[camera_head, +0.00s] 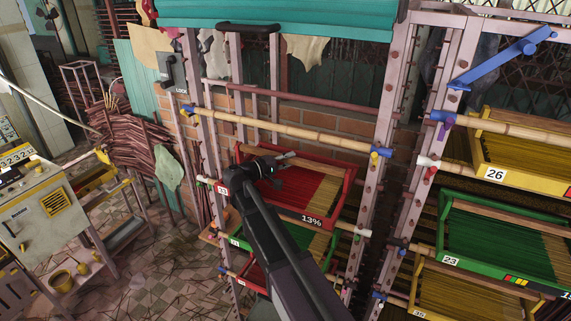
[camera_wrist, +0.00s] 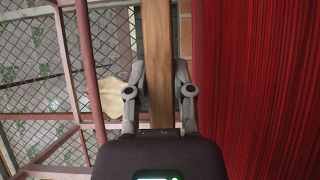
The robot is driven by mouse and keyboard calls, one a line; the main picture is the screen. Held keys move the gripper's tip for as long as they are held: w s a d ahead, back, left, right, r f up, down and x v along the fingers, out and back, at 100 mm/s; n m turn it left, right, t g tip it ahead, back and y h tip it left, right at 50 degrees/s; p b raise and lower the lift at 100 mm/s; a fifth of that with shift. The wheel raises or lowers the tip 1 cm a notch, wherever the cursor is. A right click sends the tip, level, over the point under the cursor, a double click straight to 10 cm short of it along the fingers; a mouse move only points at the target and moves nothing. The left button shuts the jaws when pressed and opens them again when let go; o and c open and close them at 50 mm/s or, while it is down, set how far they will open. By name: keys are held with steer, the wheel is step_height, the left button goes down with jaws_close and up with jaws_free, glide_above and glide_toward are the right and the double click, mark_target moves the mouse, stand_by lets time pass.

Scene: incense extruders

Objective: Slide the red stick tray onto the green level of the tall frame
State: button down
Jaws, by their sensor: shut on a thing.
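The red stick tray (camera_head: 333,221) carries red sticks and a 13% label. It is in the tall frame (camera_head: 377,190), between its pinkish posts, below a bamboo pole and above a tray of green sticks. My gripper (camera_head: 284,163) is at the tray's back left. In the wrist view my gripper (camera_wrist: 160,78) is shut on the tray's wooden bar (camera_wrist: 156,40), with red sticks (camera_wrist: 255,90) to the right. My arm hides part of the tray's left side and front. I cannot tell which level is the green one or whether the tray rests on its supports.
The bamboo pole (camera_head: 285,130) crosses above the tray. A green tray (camera_head: 316,242) sits just below. A second rack to the right holds yellow tray 26 (camera_head: 530,182) and green tray 23 (camera_head: 480,268). A control box (camera_head: 40,217) stands at left. Tiled floor lies between.

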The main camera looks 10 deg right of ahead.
mark_target(294, 171)
steer(key=shift+w+d, duration=0.65)
steer(key=shift+w, duration=0.25)
steer(key=shift+w+d, duration=0.6)
steer(key=shift+w, duration=0.3)
steer(key=shift+f+b, duration=1.3)
steer(key=shift+c, duration=2)
jaws_free()
steer(key=shift+s, duration=0.1)
steer(key=o, duration=0.3)
steer(key=shift+s, duration=0.1)
